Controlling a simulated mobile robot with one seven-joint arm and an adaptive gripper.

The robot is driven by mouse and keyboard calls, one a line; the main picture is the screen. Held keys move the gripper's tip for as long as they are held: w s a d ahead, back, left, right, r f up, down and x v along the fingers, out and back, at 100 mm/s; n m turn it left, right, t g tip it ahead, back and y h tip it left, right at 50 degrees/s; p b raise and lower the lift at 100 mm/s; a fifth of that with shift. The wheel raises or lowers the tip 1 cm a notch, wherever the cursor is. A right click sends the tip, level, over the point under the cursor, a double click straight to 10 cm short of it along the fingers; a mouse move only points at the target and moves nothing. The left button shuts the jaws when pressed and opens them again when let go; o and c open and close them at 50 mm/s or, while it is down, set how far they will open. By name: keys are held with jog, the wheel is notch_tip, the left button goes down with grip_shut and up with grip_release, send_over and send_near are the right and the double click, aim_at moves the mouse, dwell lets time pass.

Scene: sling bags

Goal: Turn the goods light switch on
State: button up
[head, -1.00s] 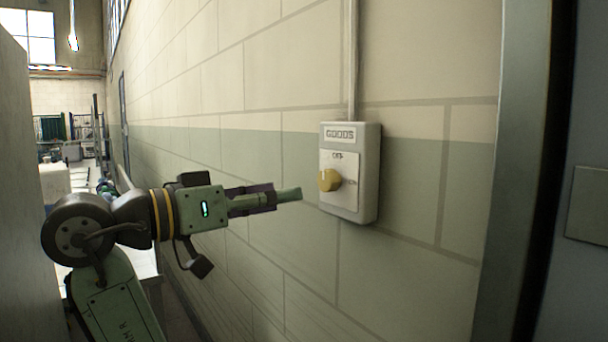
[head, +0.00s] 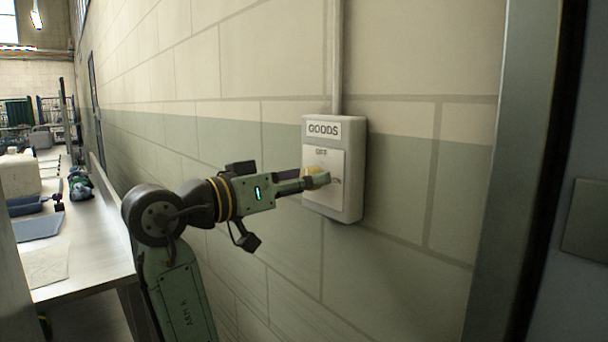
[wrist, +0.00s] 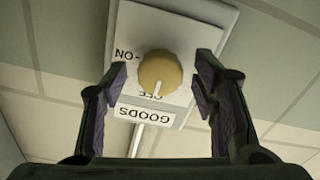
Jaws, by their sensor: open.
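The goods light switch (head: 353,170) is a pale wall box with a "GOODS" label and a yellow rotary knob (head: 316,177). In the wrist view the box appears upside down, and the knob (wrist: 160,74) has a white pointer line directed at "OFF"; "ON" is marked to the left there. My gripper (head: 316,180) is at the knob in the head view, its fingertips partly covering it. In the wrist view my gripper (wrist: 163,75) is open, with one purple-padded finger on each side of the knob and a visible gap to each.
A conduit (head: 336,60) runs up the wall from the box. A metal door frame (head: 505,170) stands to the right. A long bench (head: 95,235) with several items lies at the left along the block wall.

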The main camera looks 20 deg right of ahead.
jog(key=shift+w+d, duration=0.1)
jog(key=shift+d, duration=0.1)
jog(key=c, duration=1.2)
jog(key=shift+o, duration=0.2)
